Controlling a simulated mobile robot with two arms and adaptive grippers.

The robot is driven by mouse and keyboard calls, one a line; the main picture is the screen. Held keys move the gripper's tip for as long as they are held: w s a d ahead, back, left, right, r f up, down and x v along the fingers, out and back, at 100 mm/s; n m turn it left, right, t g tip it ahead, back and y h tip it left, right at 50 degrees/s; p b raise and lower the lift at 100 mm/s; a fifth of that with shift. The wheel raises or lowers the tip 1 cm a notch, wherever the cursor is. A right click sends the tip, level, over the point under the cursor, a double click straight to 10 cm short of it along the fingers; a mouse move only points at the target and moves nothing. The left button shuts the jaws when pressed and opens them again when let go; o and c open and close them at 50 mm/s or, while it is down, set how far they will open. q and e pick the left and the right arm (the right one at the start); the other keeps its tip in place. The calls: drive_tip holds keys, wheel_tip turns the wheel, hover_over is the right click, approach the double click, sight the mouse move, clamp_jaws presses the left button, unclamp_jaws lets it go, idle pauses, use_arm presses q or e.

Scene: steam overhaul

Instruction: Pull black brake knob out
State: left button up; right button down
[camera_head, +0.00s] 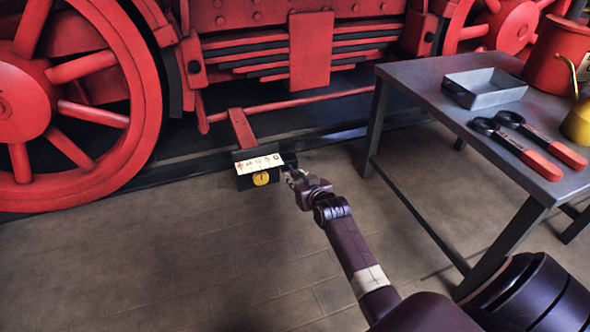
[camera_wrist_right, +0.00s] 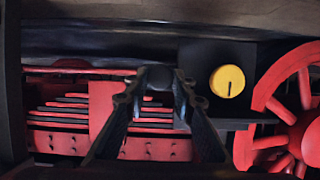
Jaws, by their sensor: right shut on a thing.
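A small dark box (camera_head: 244,182) with a yellow dial and a white label hangs low under the red locomotive. The black brake knob (camera_head: 290,159) sticks out at the box's right side, partly hidden by my gripper. My right gripper (camera_head: 292,176) reaches it from the lower right and is shut on it. In the right wrist view, which is upside down, the black knob (camera_wrist_right: 157,77) sits between my fingertips (camera_wrist_right: 155,86). The dark box (camera_wrist_right: 200,60) with the yellow dial (camera_wrist_right: 227,81) is just beside the fingers. My left gripper is not in view.
A grey table (camera_head: 430,88) stands at the right. It bears a metal tray (camera_head: 500,97), red-handled tools (camera_head: 520,150), a red can (camera_head: 552,62) and a yellow can (camera_head: 578,125). A big red wheel (camera_head: 150,110) is at the left. The floor in front is clear.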

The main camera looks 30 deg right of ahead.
drive_tip(key=shift+s+a+f, duration=0.1)
drive_tip(key=shift+s+f, duration=0.05)
drive_tip(key=shift+f, duration=0.05)
drive_tip(key=c, duration=2)
unclamp_jaws()
drive_tip(key=shift+s, duration=0.1)
drive_tip(key=o, duration=0.4)
drive_tip(key=shift+r, duration=0.15)
drive_tip(key=v, duration=1.2)
drive_tip(key=shift+s, duration=0.1)
